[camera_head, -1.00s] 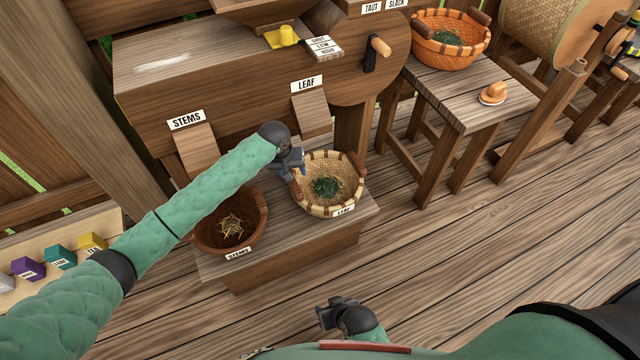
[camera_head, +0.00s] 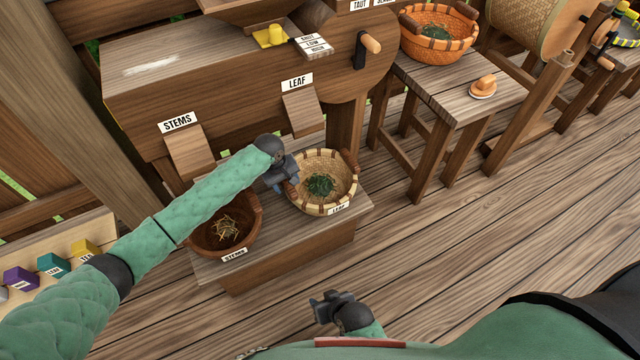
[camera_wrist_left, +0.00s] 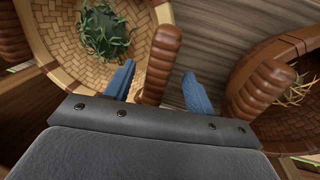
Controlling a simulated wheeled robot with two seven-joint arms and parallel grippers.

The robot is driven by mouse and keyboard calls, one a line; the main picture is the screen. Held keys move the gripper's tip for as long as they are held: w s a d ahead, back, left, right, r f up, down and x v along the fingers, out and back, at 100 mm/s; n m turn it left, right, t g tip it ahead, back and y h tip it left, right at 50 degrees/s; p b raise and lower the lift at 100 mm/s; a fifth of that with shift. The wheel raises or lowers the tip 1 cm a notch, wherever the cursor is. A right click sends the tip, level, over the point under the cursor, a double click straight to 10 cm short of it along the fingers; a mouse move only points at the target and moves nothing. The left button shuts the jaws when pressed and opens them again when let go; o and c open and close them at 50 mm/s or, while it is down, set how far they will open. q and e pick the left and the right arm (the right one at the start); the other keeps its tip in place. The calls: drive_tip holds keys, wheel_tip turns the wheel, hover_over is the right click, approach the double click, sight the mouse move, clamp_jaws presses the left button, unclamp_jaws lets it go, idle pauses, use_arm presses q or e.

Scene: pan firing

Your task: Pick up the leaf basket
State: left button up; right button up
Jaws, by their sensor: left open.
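The leaf basket (camera_head: 345,170) is a pale woven basket with brown handles and dark green leaves (camera_head: 320,187) in it. It stands on the right part of a low wooden bench, under the LEAF chute. My left gripper (camera_head: 290,190) is at its left side. In the left wrist view the open blue fingers (camera_wrist_left: 158,88) stand on both sides of the basket's brown handle (camera_wrist_left: 160,62), with gaps showing. My right gripper (camera_head: 322,308) is low over the floor, away from the basket; its fingers are too small to read.
The darker stems basket (camera_head: 251,238) with dry stems stands on the bench (camera_head: 300,245) just left of the leaf basket. The wooden machine (camera_head: 225,85) with chutes is behind. An orange basket (camera_head: 455,52) sits on a table at right. The floor at right is clear.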

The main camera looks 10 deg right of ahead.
use_arm(q)
drive_tip(key=shift+d+f, duration=0.2)
drive_tip(key=shift+f, duration=1.2)
